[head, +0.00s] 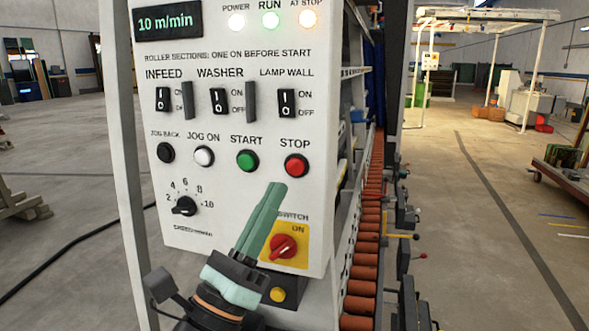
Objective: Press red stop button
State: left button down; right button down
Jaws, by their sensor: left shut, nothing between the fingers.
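The red stop button (296,166) is on the right side of the white control panel (215,140), under the label STOP. My left gripper (275,190) comes up from below with its green fingers shut together and empty. Its tips appear just below and left of the red button in the picture. I cannot tell how far they are from the panel. The fingers hide part of the panel between the speed knob and the main switch. My right gripper is not in view.
The green START button (247,160), white JOG ON button (204,156) and black JOG BACK button (165,153) sit left of STOP. A red rotary switch (283,247) on a yellow plate is below. Orange rollers (366,240) run along the right. Open floor lies beyond.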

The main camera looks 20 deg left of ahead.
aim_at(299, 162)
pick_arm(q)
jog(key=w+b, duration=0.1)
jog(key=w, duration=0.5)
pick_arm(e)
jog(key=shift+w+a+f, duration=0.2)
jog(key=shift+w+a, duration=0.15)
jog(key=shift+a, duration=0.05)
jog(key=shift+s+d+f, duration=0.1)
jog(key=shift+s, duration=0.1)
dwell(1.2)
pick_arm(q)
jog(key=shift+w, duration=0.15)
jog(key=shift+w+d, duration=0.1)
jog(key=shift+w, duration=0.25)
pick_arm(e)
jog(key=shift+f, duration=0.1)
pick_arm(q)
jog(key=shift+w, duration=0.5)
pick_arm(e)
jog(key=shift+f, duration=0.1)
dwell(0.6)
pick_arm(q)
jog(key=shift+s, duration=0.9)
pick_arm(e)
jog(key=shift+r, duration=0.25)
